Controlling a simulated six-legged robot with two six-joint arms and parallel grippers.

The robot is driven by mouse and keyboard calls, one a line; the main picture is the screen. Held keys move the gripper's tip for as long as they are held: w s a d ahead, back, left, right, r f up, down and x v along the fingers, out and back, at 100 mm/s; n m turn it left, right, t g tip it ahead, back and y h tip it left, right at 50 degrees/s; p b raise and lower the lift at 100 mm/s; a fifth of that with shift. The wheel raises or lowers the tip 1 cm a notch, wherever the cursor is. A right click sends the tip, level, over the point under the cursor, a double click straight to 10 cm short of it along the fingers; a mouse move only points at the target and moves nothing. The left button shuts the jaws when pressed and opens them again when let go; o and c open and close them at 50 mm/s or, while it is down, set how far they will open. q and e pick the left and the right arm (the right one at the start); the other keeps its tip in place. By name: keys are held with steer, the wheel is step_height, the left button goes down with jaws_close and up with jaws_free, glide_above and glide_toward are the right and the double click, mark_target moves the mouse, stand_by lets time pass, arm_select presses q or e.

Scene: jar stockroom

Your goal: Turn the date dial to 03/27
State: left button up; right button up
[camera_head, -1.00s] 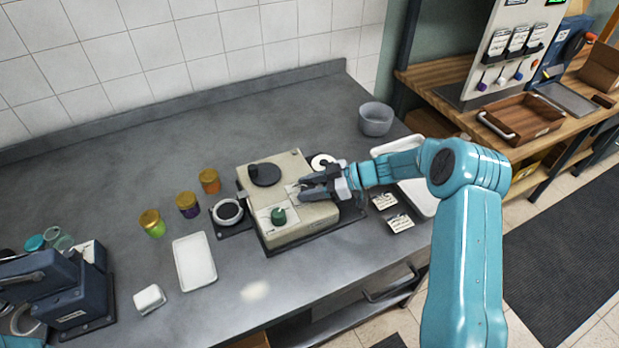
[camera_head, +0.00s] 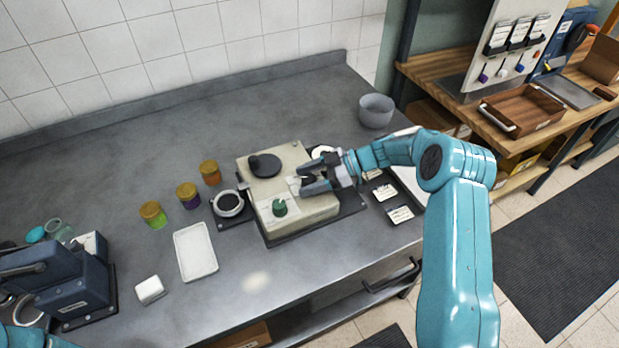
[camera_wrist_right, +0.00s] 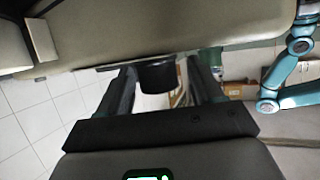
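The beige machine (camera_head: 318,208) stands on a dark base on the counter. Its top carries a black round knob (camera_head: 264,166) at the back left and a green knob (camera_head: 279,207) at the front. My right gripper (camera_head: 303,183) is low over the machine's right side. In the right wrist view, a short dark cylindrical knob (camera_wrist_right: 157,77) sits between my two fingers, with gaps visible on both sides. The fingers look open around it. The date marking is too small to read. My left gripper does not show.
A grey bowl (camera_head: 376,111) stands behind. The counter's back left is clear.

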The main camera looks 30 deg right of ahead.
steer(key=shift+s+d+r, duration=0.1)
steer(key=shift+d, duration=0.4)
steer(key=b+v, duration=0.3)
steer(key=v, duration=1.2)
steer(key=shift+r, duration=0.15)
steer(key=shift+s, duration=0.15)
